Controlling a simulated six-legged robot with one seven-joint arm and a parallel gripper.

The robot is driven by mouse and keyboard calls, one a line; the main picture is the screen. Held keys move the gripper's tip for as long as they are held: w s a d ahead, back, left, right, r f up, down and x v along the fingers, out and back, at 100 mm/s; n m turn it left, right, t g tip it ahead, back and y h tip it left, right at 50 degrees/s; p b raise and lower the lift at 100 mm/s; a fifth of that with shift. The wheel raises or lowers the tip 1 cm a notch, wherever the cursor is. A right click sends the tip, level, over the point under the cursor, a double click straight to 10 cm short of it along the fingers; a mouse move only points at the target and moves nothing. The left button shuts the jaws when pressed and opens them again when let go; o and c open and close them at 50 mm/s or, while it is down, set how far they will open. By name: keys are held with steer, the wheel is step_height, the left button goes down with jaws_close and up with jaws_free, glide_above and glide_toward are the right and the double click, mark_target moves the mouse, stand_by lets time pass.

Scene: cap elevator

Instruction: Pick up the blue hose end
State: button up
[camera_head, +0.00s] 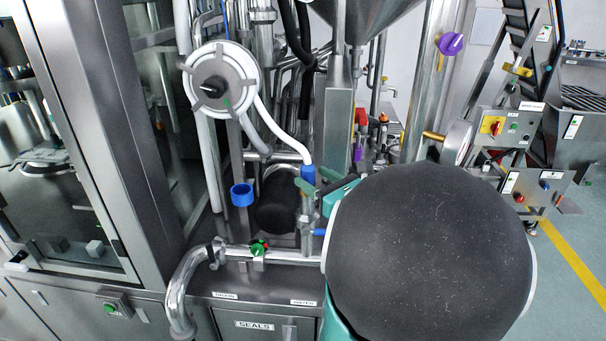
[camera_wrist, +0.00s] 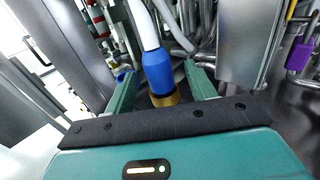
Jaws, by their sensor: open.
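The blue hose end (camera_head: 308,174) is on the end of a white hose that runs down from a round white reel (camera_head: 222,84). In the wrist view the blue hose end (camera_wrist: 157,72) stands upright with a brass-coloured ring (camera_wrist: 164,99) at its lower end. My gripper (camera_wrist: 159,78) is open, with one green finger on each side of the hose end. Gaps show between the fingers and the blue part. In the head view my gripper (camera_head: 317,194) is at the hose end, partly hidden behind my dark rounded arm link.
Steel pipes crowd the area behind the hose end. A blue ring-shaped cap (camera_head: 242,195) is to its left. A horizontal pipe with a green valve (camera_head: 259,248) runs below. A steel post with a purple knob (camera_head: 451,44) stands to the right.

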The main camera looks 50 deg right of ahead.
mark_target(302, 171)
steer(key=w, duration=0.4)
steer(key=shift+w+d, duration=0.15)
steer(key=shift+w, duration=0.25)
steer(key=c, duration=1.1)
steer(key=shift+c, duration=0.2)
